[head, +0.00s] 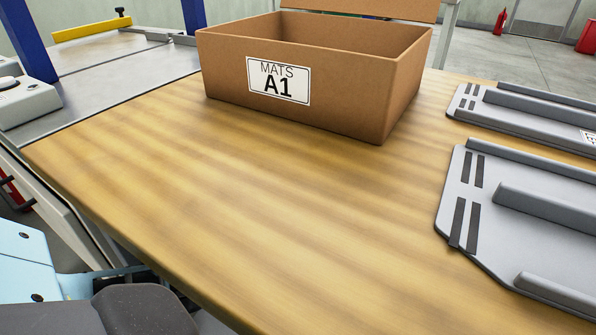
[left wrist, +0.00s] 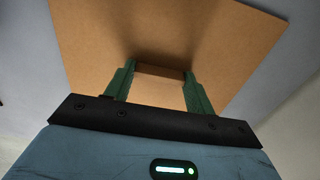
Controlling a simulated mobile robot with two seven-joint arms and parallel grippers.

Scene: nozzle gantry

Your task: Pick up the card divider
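In the left wrist view a flat brown card sheet, which I take to be the card divider (left wrist: 225,45), spreads out beyond my left gripper (left wrist: 160,75). A short brown block on it sits between the two green fingers, and both fingers appear to touch its sides. The gripper looks shut on it. In the head view neither gripper shows, and I cannot make out this sheet there. My right gripper is in no view.
A brown open box labelled MATS A1 (head: 316,75) stands at the back of the wooden table (head: 230,210). Grey ridged trays (head: 470,195) lie at the right. The table's middle and front are clear. A grey surface with blue posts (head: 27,45) is at the left.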

